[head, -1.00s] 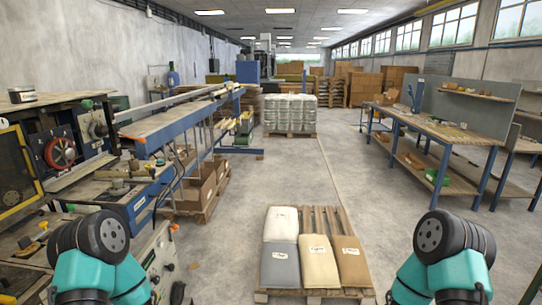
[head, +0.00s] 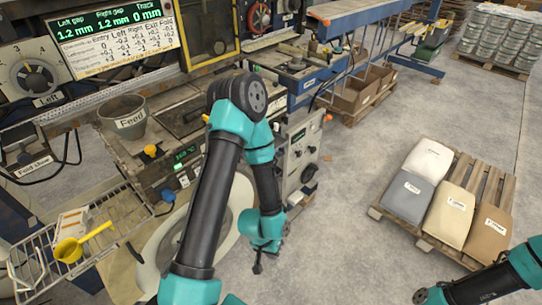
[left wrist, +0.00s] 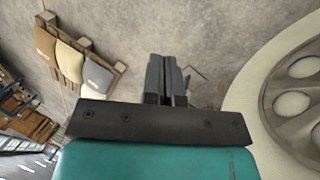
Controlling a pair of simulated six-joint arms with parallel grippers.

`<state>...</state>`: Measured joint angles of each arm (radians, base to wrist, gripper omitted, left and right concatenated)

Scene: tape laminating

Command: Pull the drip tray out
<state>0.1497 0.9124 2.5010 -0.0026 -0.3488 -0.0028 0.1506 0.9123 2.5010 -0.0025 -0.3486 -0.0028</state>
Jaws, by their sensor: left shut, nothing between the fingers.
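I cannot pick out the drip tray for certain in either view; my left arm covers part of the machine's front. My left gripper (head: 258,265) hangs low in front of the machine, beside a large cream wheel. In the left wrist view its two grey fingers (left wrist: 166,80) are together with nothing between them, above the concrete floor. The cream wheel fills the right side of that view (left wrist: 245,105). My right gripper (head: 419,296) is a small dark tip at the bottom right of the head view; its jaws are too small to read.
A grey feed bucket (head: 124,118) stands on the machine. A control box with dials (head: 303,150) stands right of my left arm. A pallet of sacks (head: 428,160) lies at the right, with open floor between.

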